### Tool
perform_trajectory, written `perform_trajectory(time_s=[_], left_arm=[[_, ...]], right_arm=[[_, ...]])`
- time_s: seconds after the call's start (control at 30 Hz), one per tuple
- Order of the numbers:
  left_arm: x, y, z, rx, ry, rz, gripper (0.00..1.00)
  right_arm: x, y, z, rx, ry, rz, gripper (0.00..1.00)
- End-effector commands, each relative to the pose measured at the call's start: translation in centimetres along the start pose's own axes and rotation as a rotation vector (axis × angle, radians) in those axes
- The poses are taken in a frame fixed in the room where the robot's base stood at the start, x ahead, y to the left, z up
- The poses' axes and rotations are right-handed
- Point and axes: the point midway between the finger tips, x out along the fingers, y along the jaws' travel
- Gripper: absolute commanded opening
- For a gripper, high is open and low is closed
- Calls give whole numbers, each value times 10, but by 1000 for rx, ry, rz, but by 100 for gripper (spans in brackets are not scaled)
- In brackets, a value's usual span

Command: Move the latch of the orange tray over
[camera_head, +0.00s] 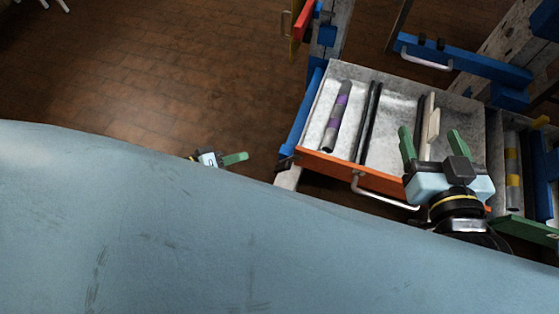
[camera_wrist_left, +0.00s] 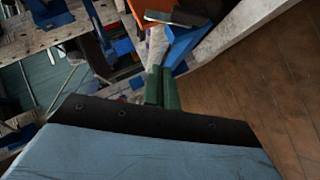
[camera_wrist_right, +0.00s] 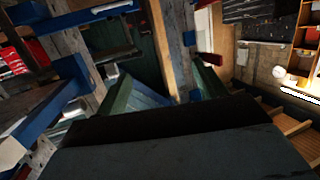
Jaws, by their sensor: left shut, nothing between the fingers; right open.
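The orange tray (camera_head: 318,158) is a pulled-out drawer with an orange front, a metal handle (camera_head: 385,194) and grey inside. A small dark piece (camera_head: 285,163) sits at its front left corner; I cannot tell if it is the latch. In the left wrist view a grey metal plate (camera_wrist_left: 177,18) lies near orange and blue parts. My left gripper (camera_head: 238,158) is shut and empty, left of the tray and apart from it; its fingers show in the left wrist view (camera_wrist_left: 161,86). My right gripper (camera_head: 432,142) is open and empty, appearing over the tray's right part.
The tray holds a grey cylinder with purple bands (camera_head: 337,115), dark rods (camera_head: 369,122) and a pale piece (camera_head: 433,125). A blue-fronted drawer (camera_head: 465,62) is behind it. Another compartment with a yellow-banded cylinder (camera_head: 514,165) is at right. Brick floor (camera_head: 180,80) is clear at left.

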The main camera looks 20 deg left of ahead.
Motion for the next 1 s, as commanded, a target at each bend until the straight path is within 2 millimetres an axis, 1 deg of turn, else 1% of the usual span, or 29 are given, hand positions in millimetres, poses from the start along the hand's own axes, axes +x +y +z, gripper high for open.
perform_trajectory(time_s=[0.03,0.13,0.27,0.43,0.57,0.8,0.93,1.0], left_arm=[[-1,-1,0,-20,1,9,0],[-1,0,0,-45,5,17,0],[7,1,0,-51,6,20,0],[27,1,0,-48,7,20,0],[43,1,-1,-47,7,19,0],[75,1,0,-47,6,18,0],[100,1,0,-46,6,20,0],[108,2,10,-51,4,18,0]], right_arm=[[-3,-1,-6,3,25,-1,71],[-6,-2,-17,5,62,-4,71],[-6,-4,-30,7,132,-9,71],[-10,-10,-54,12,290,-22,71],[-16,-13,-75,17,424,-32,71],[-35,-18,-106,29,667,-48,71],[-43,-18,-112,31,779,-48,71],[-45,-18,-115,31,805,-48,71]])
